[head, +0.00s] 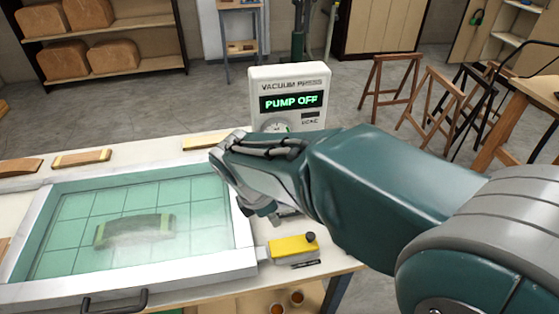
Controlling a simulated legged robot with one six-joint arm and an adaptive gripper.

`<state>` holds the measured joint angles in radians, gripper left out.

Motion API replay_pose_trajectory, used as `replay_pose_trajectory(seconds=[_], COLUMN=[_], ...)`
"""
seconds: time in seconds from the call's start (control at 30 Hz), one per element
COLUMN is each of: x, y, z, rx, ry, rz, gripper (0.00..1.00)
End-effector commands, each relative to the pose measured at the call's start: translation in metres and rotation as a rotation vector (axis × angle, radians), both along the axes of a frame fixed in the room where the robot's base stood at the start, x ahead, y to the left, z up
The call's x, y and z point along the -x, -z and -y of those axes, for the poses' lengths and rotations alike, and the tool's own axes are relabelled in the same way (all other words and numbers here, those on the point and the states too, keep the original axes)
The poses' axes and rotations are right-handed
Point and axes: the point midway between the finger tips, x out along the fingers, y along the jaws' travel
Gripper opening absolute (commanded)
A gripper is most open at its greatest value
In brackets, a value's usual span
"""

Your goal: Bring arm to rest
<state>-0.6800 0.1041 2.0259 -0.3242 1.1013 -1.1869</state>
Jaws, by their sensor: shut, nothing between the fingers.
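My arm reaches in from the right in the head view. My gripper (262,207) points down and left, above the right rim of the press frame and behind the yellow block. Its fingers are partly hidden by my own arm, and it holds nothing that I can see. The vacuum press unit (290,92) stands behind my gripper, with its display reading "PUMP OFF". The press frame (130,290) lies on the table to the left.
A yellow block with a black knob (293,246) sits at the press's right edge. Curved wooden strips (82,158) lie along the table's back. Wooden sawhorses (388,82) stand on the floor at the back right. A black handle (115,303) sticks out at the front.

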Motion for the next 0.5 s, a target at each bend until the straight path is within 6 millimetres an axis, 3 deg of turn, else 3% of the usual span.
replay_pose_trajectory(seconds=[0.13,0.23,0.5], x=[0.000,0.001,0.022], y=[-0.001,-0.011,-0.052], z=[0.002,0.016,0.097], rx=[-0.006,-0.045,-0.278], ry=[0.016,0.118,0.725], rz=[0.005,0.037,0.208], gripper=[0.00,0.00,0.00])
